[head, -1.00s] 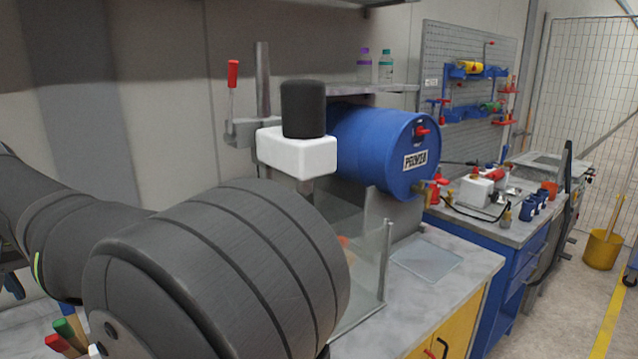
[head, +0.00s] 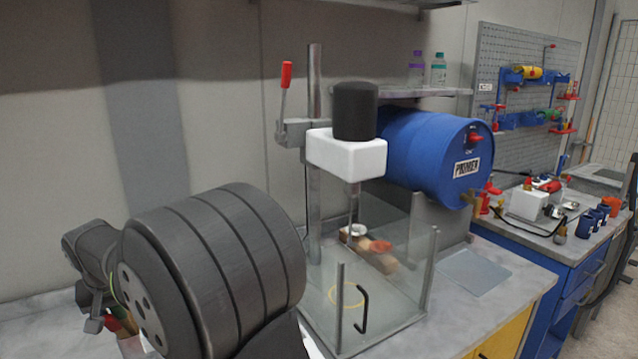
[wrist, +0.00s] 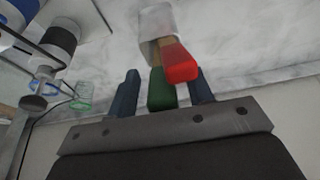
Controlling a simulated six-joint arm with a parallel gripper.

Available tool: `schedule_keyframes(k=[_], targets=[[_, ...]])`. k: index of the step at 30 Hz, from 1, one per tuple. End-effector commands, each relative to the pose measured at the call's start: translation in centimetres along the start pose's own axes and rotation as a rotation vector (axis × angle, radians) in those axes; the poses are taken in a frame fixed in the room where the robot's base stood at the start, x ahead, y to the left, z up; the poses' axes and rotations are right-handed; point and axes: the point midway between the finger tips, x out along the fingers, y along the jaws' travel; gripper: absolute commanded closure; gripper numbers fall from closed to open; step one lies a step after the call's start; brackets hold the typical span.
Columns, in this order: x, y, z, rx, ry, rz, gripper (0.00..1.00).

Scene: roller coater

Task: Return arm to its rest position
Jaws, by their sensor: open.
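My gripper (wrist: 164,84) shows in the wrist view with its two dark fingers apart. Red and green handles (wrist: 172,75) from a whitish cup (wrist: 157,24) show in the gap between the fingers. Nothing looks clamped, though how near the handles are is hard to tell. In the head view my arm fills the lower left, its large grey joint in front of the bench. The cup (head: 130,346) and its handles are partly hidden behind that joint. I cannot make out the fingertips there.
A mixer stand with a white head (head: 346,155) rises over a clear-walled enclosure (head: 395,310) right of my arm. A blue drum (head: 420,150) lies behind it. A flat clear sheet (head: 474,271) rests on the bench. Glassware (wrist: 82,96) shows left in the wrist view.

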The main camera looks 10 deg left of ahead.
Motion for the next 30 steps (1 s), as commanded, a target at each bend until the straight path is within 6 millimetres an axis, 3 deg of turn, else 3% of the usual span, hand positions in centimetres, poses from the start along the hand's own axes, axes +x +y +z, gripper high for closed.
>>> schedule_keyframes(k=[17, 30], targets=[[-1.5, 0.0, 0.0, 0.0, 0.0, 0.0, 0.53], [-9.8, -0.1, 0.0, 0.0, 0.0, -0.001, 0.53]])
